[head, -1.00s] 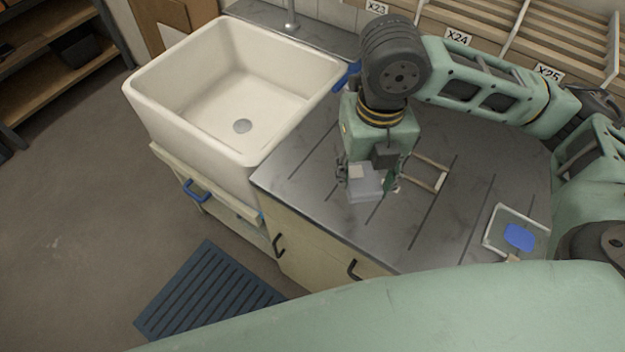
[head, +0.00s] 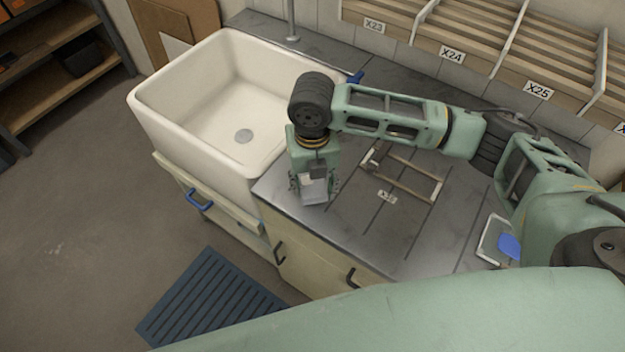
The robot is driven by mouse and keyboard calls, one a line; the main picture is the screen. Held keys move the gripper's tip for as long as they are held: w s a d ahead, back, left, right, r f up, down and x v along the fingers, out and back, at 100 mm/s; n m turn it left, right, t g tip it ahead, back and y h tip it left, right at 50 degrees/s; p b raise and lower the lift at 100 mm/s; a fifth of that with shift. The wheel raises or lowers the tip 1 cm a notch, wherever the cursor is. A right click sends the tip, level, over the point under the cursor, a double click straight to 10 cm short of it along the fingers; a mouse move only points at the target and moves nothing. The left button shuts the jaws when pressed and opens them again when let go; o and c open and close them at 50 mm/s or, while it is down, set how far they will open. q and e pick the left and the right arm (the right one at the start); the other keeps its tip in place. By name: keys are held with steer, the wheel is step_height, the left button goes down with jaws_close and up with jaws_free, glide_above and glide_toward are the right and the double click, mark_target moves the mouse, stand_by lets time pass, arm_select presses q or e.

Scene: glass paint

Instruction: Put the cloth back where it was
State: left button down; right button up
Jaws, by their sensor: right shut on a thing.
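My right gripper (head: 313,190) points down over the front left of the grey worktop, close to the sink. It is shut on a pale grey, flat, block-like thing that looks like the folded cloth (head: 314,199). The fingers hide part of the cloth. I cannot tell whether its underside touches the worktop. My left gripper is not in view.
A white sink (head: 170,85) stands left of the gripper, with a blue thing (head: 355,77) at its back right. A wooden frame (head: 418,193) and a small label (head: 387,196) lie right of the gripper. A tray (head: 487,238) with a blue piece (head: 509,246) is partly hidden by my arm.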

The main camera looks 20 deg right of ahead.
mark_target(312, 184)
steer(key=shift+f, duration=0.55)
steer(key=o, duration=1)
steer(key=shift+f, duration=0.1)
step_height(312, 184, up, 12)
steer(key=shift+r+b, duration=0.15)
steer(key=shift+b, duration=1.05)
